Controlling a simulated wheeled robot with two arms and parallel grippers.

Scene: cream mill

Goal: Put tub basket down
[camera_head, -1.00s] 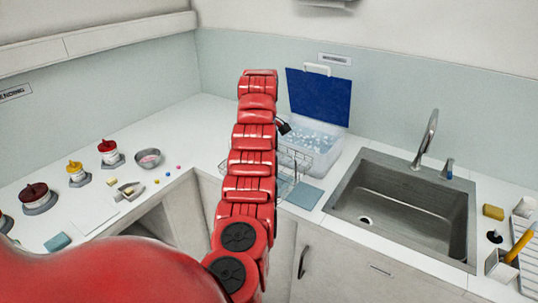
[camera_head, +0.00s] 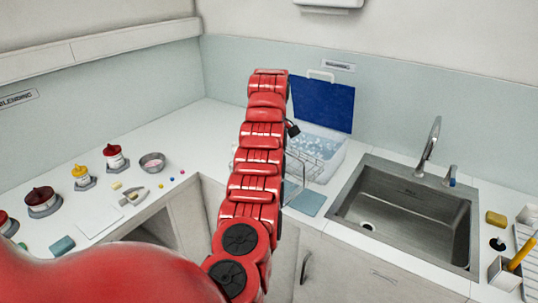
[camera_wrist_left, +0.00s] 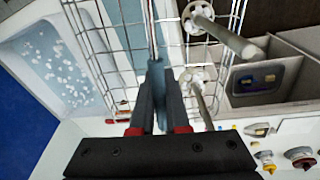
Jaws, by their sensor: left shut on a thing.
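The wire tub basket (camera_head: 297,169) shows on both sides of my red left arm in the head view, which hides its middle. In the left wrist view, the basket's wire mesh (camera_wrist_left: 107,40) spreads on both sides of my left gripper (camera_wrist_left: 158,88). The gripper is shut on an upright part of the basket. Pale round-ended rods (camera_wrist_left: 228,36) show within or behind the mesh on the right. I cannot tell whether the basket's underside touches anything. My right gripper is in neither view.
A clear bin (camera_head: 318,152) of bubbly liquid, with its blue lid (camera_head: 322,103) raised, stands behind the basket. A blue-grey mat (camera_head: 307,204) lies in front of it. The sink (camera_head: 405,215) is to the right. Lidded jars (camera_head: 82,174) and a metal bowl (camera_head: 152,162) stand left.

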